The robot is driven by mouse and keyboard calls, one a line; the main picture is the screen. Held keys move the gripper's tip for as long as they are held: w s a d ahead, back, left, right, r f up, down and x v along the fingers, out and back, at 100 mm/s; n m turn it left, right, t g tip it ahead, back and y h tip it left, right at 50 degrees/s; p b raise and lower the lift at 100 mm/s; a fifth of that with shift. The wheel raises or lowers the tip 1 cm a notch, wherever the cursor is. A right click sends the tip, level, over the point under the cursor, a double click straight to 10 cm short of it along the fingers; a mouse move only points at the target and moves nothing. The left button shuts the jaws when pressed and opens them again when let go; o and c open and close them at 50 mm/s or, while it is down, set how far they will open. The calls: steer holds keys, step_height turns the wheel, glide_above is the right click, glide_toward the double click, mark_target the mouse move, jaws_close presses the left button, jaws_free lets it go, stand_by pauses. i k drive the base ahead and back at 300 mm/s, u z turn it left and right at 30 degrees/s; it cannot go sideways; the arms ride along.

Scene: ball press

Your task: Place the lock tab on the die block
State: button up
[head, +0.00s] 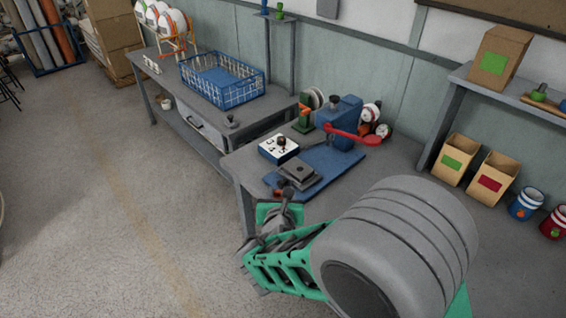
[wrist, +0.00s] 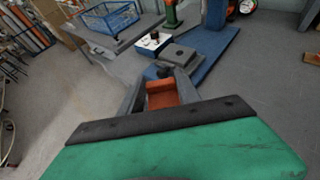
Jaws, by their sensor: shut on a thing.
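The die block (head: 300,172) is a dark grey block with a small hole in its top, lying on the blue base plate of the press. It also shows in the wrist view (wrist: 180,54), just beyond my fingers. My gripper (wrist: 160,82) is shut on an orange-red piece, which I take to be the lock tab (wrist: 162,97). In the head view my gripper (head: 284,203) is at the near edge of the bench, in front of the die block. The fingers partly hide the tab. I cannot tell the exact gap between tab and block.
The blue press (head: 342,118) with a red lever (head: 350,134) stands behind the block. A white box with a dark knob (head: 279,149) is to its left. A blue wire basket (head: 222,78) sits on the left bench. The bench right of the plate is clear.

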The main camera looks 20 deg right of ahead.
mark_target(301, 170)
steer(key=u, duration=0.35)
steer(key=k, duration=0.5)
steer(key=u, duration=0.95)
steer(key=i, duration=2)
steer(key=z, duration=0.3)
steer(key=i, duration=1.45)
steer(key=z, duration=1.85)
steer(key=i, duration=1)
steer(key=z, duration=0.95)
